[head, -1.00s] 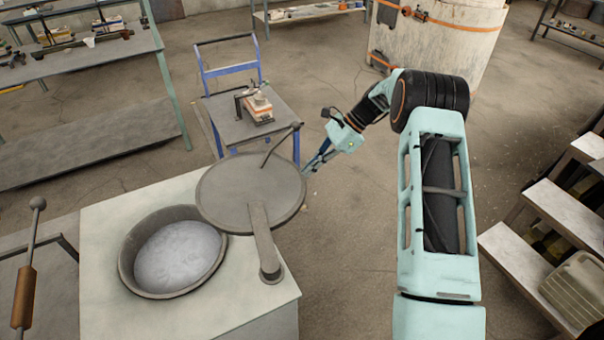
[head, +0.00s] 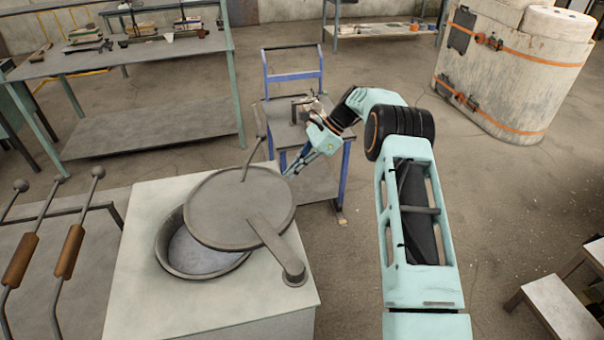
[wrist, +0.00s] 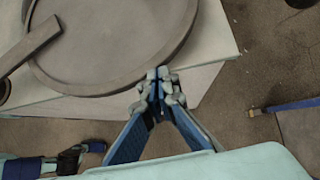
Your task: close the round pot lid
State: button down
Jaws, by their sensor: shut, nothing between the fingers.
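The round grey pot lid (head: 240,207) is on a pivot arm (head: 275,247) and covers much of the round pot (head: 203,265). An open crescent of the pot with grey contents shows at the lower left of the lid. A thin handle (head: 257,150) rises from the lid's far edge. My gripper (head: 291,173) is at the lid's far right edge, shut and empty. In the wrist view the closed fingertips (wrist: 160,80) are right at the rim of the lid (wrist: 110,35); I cannot tell whether they touch it.
The pot is set in a pale block (head: 150,290). A blue-framed cart (head: 318,180) stands behind my gripper. The floor to the right is mostly clear, with a pale bench (head: 555,310) at the lower right.

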aim_at(240, 183)
jog(key=shift+n+g, duration=0.3)
jog(key=shift+n, duration=0.2)
jog(key=s+a, duration=0.1)
jog(key=a, duration=0.7)
jog(key=s+a, duration=0.1)
jog(key=a, duration=0.4)
jog(key=shift+s+a, duration=0.1)
jog(key=shift+s, duration=0.2)
jog(key=shift+s+a+n, duration=0.3)
jog(key=shift+s+a, duration=0.1)
jog(key=shift+a, duration=0.25)
jog(key=shift+r, duration=0.1)
